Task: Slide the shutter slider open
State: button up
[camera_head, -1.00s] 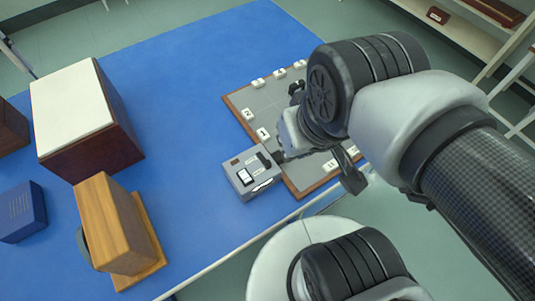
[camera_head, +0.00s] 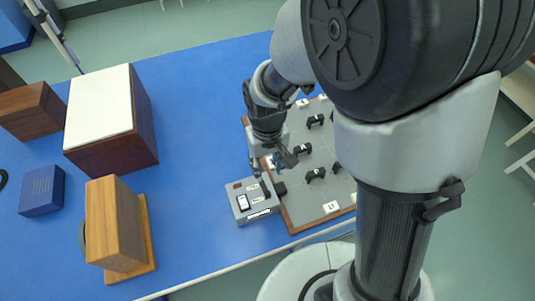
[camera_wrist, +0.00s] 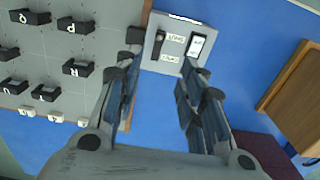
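A small grey control box (camera_head: 238,216) sits on the blue bench by the front edge, against the lettered board. In the wrist view the box (camera_wrist: 176,66) shows a dark narrow slider (camera_wrist: 158,44) beside two small labels, and a white rocker switch (camera_wrist: 198,45). The label text is too small to read surely. My gripper (camera_head: 268,172) is over the far side of the box in the head view. In the wrist view my gripper (camera_wrist: 160,68) is open and empty, its fingers spread either side of the box's near edge. The slider is not between closed fingers.
A grey board (camera_head: 302,215) with black handles and letter tags lies right of the box. A wooden block (camera_head: 115,225), a white-topped dark box (camera_head: 100,105) and a blue box (camera_head: 42,192) stand left. Bare blue bench (camera_head: 195,130) lies between.

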aim_at(267, 192)
notch_tip(267, 192, down, 16)
jog(key=b, duration=0.4)
jog(key=shift+f, duration=0.15)
jog(key=shift+c, duration=0.2)
grip_shut()
dwell(0.4)
